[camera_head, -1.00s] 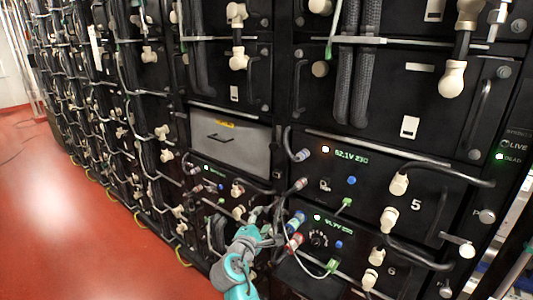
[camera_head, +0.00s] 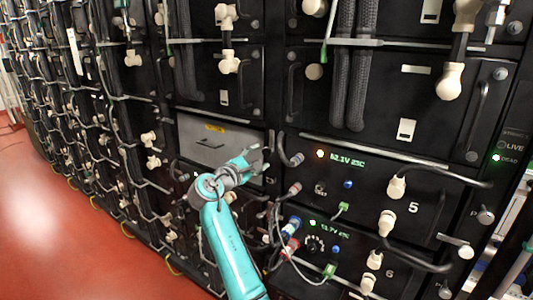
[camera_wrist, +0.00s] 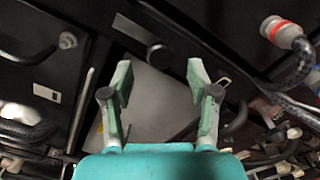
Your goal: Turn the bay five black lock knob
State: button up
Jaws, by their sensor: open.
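The bay numbered 5 (camera_head: 425,230) is a black unit right of centre in the head view, with a lit green readout. A small dark knob or lock with pale marks (camera_head: 321,189) sits below that readout; its setting is too small to read. My gripper (camera_head: 254,158) is left of bay five, in front of the grey panel, apart from the small knob. In the wrist view my gripper (camera_wrist: 160,82) is open, with nothing between its pads. A round black knob (camera_wrist: 160,55) shows just beyond the fingertips; I cannot tell whether it is bay five's.
A grey panel with a yellow label (camera_head: 220,145) is behind my gripper. Cables and coloured connectors (camera_head: 289,228) hang below and right of it. Cream plugs (camera_head: 397,188) stick out from bay five. Red floor (camera_head: 70,235) is clear at left.

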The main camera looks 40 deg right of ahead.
aim_at(266, 153)
jog(key=shift+x, duration=2.65)
jog(key=shift+c, duration=0.3)
grip_shut()
